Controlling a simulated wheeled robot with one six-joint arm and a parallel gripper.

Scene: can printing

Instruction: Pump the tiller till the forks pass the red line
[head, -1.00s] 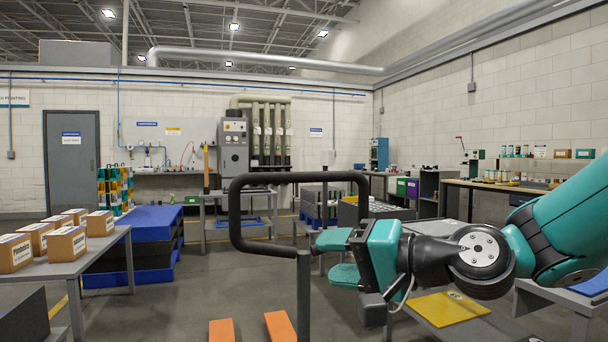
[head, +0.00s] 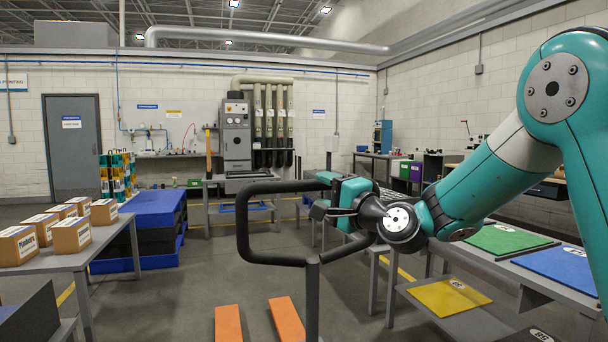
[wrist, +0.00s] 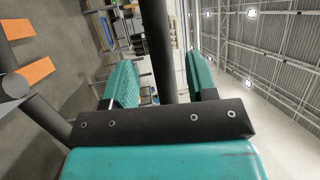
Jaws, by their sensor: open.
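The black tiller handle (head: 243,228) is a rounded loop on a dark post (head: 312,300) in the lower middle of the head view. My gripper (head: 328,190) is open at the loop's upper right, hiding part of its right side. In the wrist view, a dark bar of the handle (wrist: 157,35) runs between the two teal fingers of my gripper (wrist: 160,72), with gaps visible beside it. Two orange forks, the left fork (head: 228,325) and the right fork (head: 286,320), lie low beyond the post. No red line is visible.
A grey table (head: 85,258) with several cardboard boxes stands at left, and a blue stack (head: 150,208) stands behind it. Tables with yellow (head: 448,298), green (head: 508,239) and blue (head: 562,270) mats stand at right. The floor beyond the forks is clear.

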